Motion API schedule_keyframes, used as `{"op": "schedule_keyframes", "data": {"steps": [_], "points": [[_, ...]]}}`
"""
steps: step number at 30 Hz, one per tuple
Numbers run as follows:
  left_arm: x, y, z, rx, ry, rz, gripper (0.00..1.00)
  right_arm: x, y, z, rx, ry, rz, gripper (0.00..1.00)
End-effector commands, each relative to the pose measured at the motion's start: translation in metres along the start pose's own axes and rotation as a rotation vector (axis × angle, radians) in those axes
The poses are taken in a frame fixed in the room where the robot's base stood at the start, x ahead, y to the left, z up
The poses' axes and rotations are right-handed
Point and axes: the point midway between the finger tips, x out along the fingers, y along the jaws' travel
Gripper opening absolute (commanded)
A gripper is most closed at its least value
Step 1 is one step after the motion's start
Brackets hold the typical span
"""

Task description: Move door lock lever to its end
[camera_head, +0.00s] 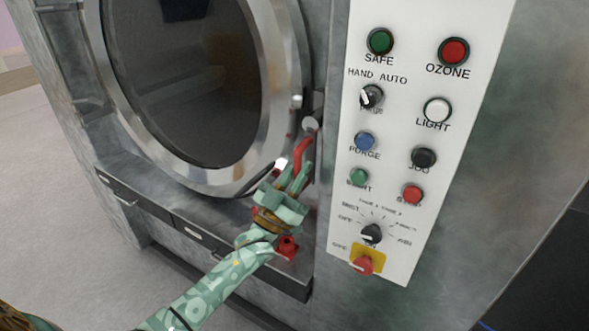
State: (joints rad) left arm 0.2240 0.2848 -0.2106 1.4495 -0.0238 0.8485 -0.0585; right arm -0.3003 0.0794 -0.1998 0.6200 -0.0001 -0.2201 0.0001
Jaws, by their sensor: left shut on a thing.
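The red door lock lever (303,150) sits at the right edge of the round washer door (262,70). It slants, with its upper end near a round metal fitting (310,123). My left gripper (295,175) comes up from below left and is shut on the lower part of the lever. The fingers partly hide the lever's lower end. The door looks closed against the front of the machine. My right gripper is not in view.
A white control panel (405,200) with several buttons and knobs stands just right of the lever. A red part (287,247) sits on the ledge below my gripper. Drawers (130,195) run along the lower front. Open floor (45,190) lies at the left.

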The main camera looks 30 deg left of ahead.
Motion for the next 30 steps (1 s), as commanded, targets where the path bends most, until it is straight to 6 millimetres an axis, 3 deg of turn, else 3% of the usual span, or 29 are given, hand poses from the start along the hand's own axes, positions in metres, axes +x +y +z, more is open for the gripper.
{"op": "schedule_keyframes", "data": {"steps": [14, 15, 17, 26, 30], "points": [[-0.001, 0.002, 0.001, -0.017, 0.003, -0.012, 0.0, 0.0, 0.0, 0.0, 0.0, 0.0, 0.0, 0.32], [-0.001, 0.002, 0.001, -0.017, 0.003, -0.012, 0.19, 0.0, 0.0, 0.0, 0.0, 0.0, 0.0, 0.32], [-0.001, 0.002, 0.001, -0.017, 0.003, -0.012, 0.36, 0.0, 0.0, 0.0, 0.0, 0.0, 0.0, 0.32], [-0.001, 0.001, 0.001, -0.013, 0.003, -0.011, 0.38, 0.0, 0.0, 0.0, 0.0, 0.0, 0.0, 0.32], [-0.014, 0.002, 0.002, -0.012, 0.002, -0.011, 0.38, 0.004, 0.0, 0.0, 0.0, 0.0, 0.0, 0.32]]}}
